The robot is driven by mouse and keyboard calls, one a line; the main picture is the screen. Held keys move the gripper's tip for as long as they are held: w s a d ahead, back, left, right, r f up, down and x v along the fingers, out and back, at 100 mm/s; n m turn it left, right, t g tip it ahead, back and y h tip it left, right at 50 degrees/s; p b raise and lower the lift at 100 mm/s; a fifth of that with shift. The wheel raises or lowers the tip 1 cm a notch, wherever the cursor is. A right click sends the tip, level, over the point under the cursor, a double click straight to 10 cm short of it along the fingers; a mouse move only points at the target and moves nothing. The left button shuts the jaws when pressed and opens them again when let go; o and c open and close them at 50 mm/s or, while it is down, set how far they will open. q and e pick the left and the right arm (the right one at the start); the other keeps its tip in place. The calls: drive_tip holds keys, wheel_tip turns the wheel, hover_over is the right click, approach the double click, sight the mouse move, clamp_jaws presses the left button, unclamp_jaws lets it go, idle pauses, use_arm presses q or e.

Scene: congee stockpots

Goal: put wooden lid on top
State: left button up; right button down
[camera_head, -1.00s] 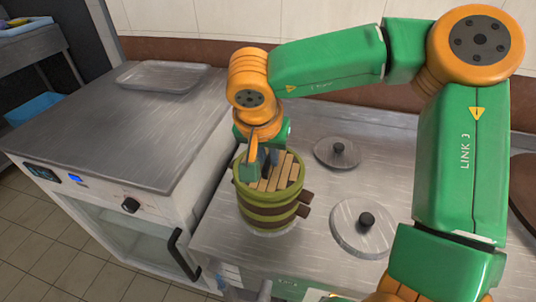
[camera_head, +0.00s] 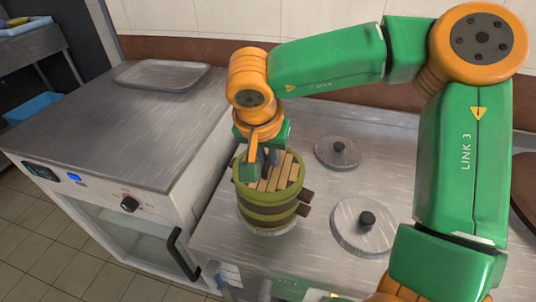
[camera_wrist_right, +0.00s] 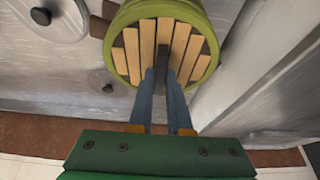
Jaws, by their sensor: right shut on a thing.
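A round lid of pale wooden slats (camera_head: 284,174) sits at the mouth of a green, dark-banded bucket-like steamer (camera_head: 268,215). In the right wrist view, the slats (camera_wrist_right: 131,52) lie within the green rim (camera_wrist_right: 205,25), and the lid looks level. My right gripper (camera_head: 262,161) is directly over the lid, pointing down. In the right wrist view, its two fingers (camera_wrist_right: 163,78) are shut on the lid's dark handle (camera_wrist_right: 162,57). The fingers hide part of the lid. My left gripper is not in view.
Two round metal lids with black knobs (camera_head: 338,152) (camera_head: 364,228) lie in the steel counter right of the steamer. Left is a steel-topped cabinet (camera_head: 130,125) bearing a shallow metal tray (camera_head: 163,76). A gap separates cabinet and counter. My right arm spans above the counter.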

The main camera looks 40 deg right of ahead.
drive_tip(key=shift+f+b, duration=0.3)
drive_tip(key=shift+f, duration=0.1)
drive_tip(key=c, duration=1.1)
unclamp_jaws()
drive_tip(key=shift+c, duration=0.2)
drive_tip(key=p+v, duration=0.8)
drive_tip(key=v, duration=0.3)
